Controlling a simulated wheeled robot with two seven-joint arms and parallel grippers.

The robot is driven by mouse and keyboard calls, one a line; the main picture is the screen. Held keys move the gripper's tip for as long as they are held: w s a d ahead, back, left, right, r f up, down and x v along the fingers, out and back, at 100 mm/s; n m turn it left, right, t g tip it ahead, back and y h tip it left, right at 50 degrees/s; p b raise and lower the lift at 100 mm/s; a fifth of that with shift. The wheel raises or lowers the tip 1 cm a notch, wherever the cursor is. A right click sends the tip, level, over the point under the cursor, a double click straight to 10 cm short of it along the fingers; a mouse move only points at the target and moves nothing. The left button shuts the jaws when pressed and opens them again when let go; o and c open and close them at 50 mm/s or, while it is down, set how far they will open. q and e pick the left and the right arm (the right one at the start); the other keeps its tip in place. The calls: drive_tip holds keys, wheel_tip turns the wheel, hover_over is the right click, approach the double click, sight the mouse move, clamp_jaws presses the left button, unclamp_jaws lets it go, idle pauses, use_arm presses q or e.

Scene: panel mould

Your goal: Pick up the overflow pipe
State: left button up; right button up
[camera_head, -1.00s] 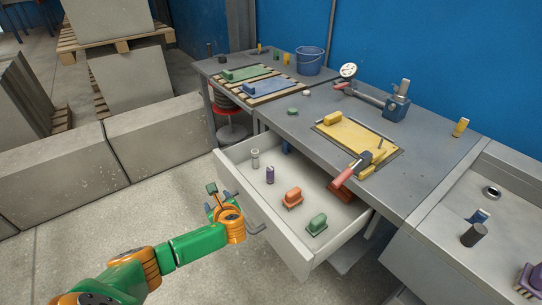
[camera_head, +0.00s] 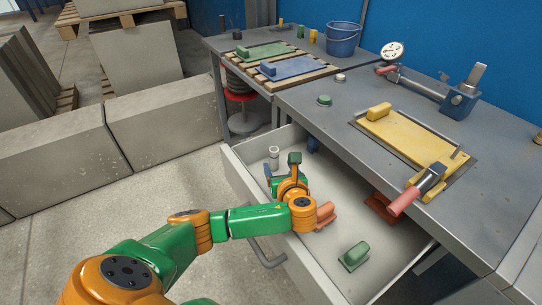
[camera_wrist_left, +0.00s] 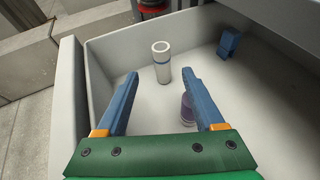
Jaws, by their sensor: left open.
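The overflow pipe, a white hollow tube with a blue band (camera_head: 273,152), stands upright in the left far corner area of the open drawer (camera_head: 400,258). In the left wrist view the pipe (camera_wrist_left: 162,64) shows ahead, between the fingertips in the picture, and does not look gripped. My left gripper (camera_head: 275,174) is over the drawer, open and empty; its two blue fingers show in the left wrist view (camera_wrist_left: 161,76). A purple cylinder (camera_wrist_left: 187,108) stands beside the right finger, which partly hides it. My right gripper is not in view.
An orange block (camera_head: 325,214) and a green block (camera_head: 353,256) lie in the drawer. A blue piece (camera_wrist_left: 229,43) stands near its back wall. The table edge overhangs the drawer's far side. The table carries a yellow panel mould (camera_head: 405,138) and a toggle clamp.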

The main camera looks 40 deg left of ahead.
sight(275, 156)
use_arm(q)
drive_tip(key=shift+w+d+f, duration=0.1)
drive_tip(key=shift+w+f, duration=0.2)
drive_tip(key=shift+f, duration=0.1)
drive_tip(key=shift+w+f, duration=0.1)
drive_tip(key=shift+w, duration=0.15)
drive_tip(key=b+x, duration=0.1)
drive_tip(key=x, duration=0.1)
drive_tip(key=b+x, duration=0.1)
drive_tip(key=x, duration=0.2)
drive_tip(key=shift+a, duration=0.5)
drive_tip(key=shift+w+a, duration=0.3)
drive_tip(key=shift+w, duration=0.05)
drive_tip(key=shift+s, duration=0.1)
clamp_jaws()
